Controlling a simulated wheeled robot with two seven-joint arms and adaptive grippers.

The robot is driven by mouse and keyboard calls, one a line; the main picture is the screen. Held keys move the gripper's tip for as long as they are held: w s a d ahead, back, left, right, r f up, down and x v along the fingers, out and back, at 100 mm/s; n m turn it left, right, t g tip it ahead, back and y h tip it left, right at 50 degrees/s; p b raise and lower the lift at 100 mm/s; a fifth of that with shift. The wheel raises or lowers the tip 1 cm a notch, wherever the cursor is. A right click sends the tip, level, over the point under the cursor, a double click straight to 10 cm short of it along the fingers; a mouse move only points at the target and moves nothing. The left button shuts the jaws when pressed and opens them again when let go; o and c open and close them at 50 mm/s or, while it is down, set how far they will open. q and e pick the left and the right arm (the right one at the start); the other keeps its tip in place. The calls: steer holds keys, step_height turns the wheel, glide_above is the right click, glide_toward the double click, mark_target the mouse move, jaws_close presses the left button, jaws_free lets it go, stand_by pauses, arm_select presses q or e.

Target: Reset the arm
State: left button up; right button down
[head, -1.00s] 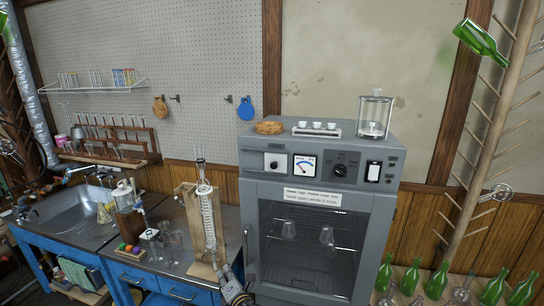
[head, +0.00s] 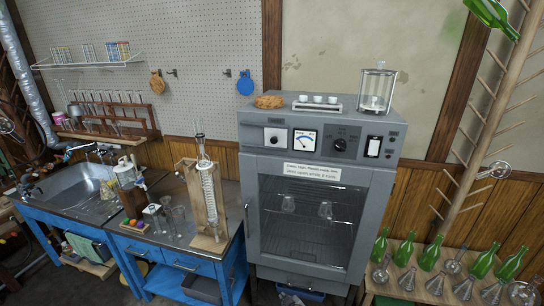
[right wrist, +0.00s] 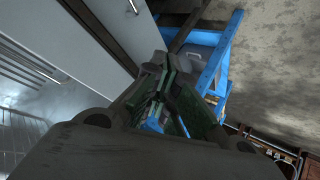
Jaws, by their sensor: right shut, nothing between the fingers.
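My right gripper (right wrist: 163,88) shows in the right wrist view, with its dark fingers shut and nothing between them. It points down past the grey oven front and a blue bench frame (right wrist: 222,60), apart from both. I cannot make it out in the head view. The glass reflux condenser (head: 208,180) stands upright on its wooden stand (head: 188,172) on the bench, with no gripper at it. My left gripper is in neither view now.
The grey oven (head: 318,200) stands right of the blue bench (head: 165,258), its door shut and glassware inside. A glass jar (head: 376,90) stands on top. A sink (head: 85,190) is at left. Green bottles and flasks crowd a low table (head: 400,285) at right.

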steer(key=s+d+f+m+g+h, duration=0.1)
steer(key=s+d+f+m+g, duration=0.1)
steer(key=s+d+f, duration=0.45)
steer(key=s+d+f+m+g, duration=0.1)
steer(key=s+d+f+m, duration=0.15)
steer(key=s+f, duration=0.65)
steer(key=s+d+f+m+g+h, duration=0.15)
steer(key=s+d+f, duration=0.35)
steer(key=s, duration=0.5)
steer(key=s+d+f+g, duration=0.1)
steer(key=s+d, duration=0.1)
steer(key=s, duration=0.7)
steer(key=s+d+f+g, duration=0.1)
steer(key=s+d+f, duration=0.1)
steer(key=s, duration=0.8)
steer(key=s+d+f+g, duration=0.2)
steer(key=s, duration=0.8)
steer(key=shift+s+d+f+m, duration=0.15)
steer(key=shift+s+d+m, duration=0.1)
steer(key=shift+d+m, duration=0.05)
